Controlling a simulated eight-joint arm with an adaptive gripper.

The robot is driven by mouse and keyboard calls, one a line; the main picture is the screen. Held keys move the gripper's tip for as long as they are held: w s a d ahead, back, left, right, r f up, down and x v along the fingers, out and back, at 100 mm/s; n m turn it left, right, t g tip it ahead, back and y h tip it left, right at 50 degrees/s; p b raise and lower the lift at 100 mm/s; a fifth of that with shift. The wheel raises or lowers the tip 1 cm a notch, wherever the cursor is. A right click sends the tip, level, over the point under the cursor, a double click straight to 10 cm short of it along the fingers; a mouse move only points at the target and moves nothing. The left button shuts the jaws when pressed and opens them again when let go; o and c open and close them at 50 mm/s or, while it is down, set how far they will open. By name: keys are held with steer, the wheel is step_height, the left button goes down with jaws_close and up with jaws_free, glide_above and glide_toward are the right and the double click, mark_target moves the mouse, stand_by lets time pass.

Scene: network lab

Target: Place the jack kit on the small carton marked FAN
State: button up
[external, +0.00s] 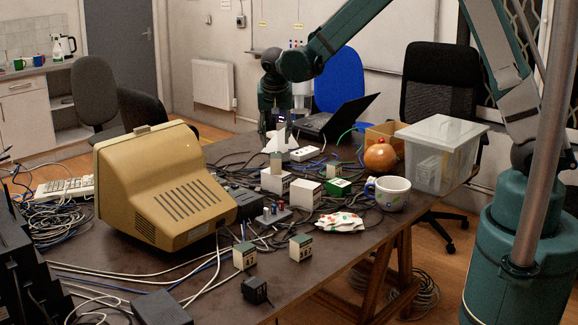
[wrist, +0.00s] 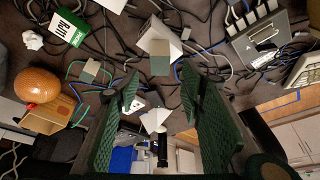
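My gripper (external: 276,136) points down over the far middle of the table; in the wrist view its fingers (wrist: 158,105) are wide apart with nothing held. Several small grey-beige boxes could be the jack kit; their labels are unreadable. One (external: 276,161) is at a white carton (external: 275,181), on it or just behind; it also shows ahead of the fingers in the wrist view (wrist: 160,60). Another (external: 333,171) is near a green-and-white carton (external: 338,187). Two more (external: 245,256) (external: 300,247) stand at the near edge. A second white carton (external: 305,194) is nearby. No FAN mark is legible.
A beige monitor (external: 165,190) fills the left. A clear bin (external: 440,155), orange ball (external: 380,155), mug (external: 388,193) and laptop (external: 340,120) lie right and back. Loose cables cover much of the table.

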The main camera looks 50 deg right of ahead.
steer(key=shift+r, duration=0.1)
steer(key=s+d+r+n+t+y, duration=0.1)
steer(key=s+d+r+n, duration=0.15)
steer(key=s+r, duration=0.65)
steer(key=s+d+r+n+t+y, duration=0.1)
steer(key=s+d+r+n, duration=0.15)
steer(key=s+r, duration=0.7)
steer(key=s+d+n+t+y, duration=0.1)
steer(key=s+n, duration=0.3)
steer(key=s, duration=2)
steer(key=shift+s+d+f+t, duration=0.2)
steer(key=shift+d+t, duration=0.3)
steer(key=shift+d, duration=0.15)
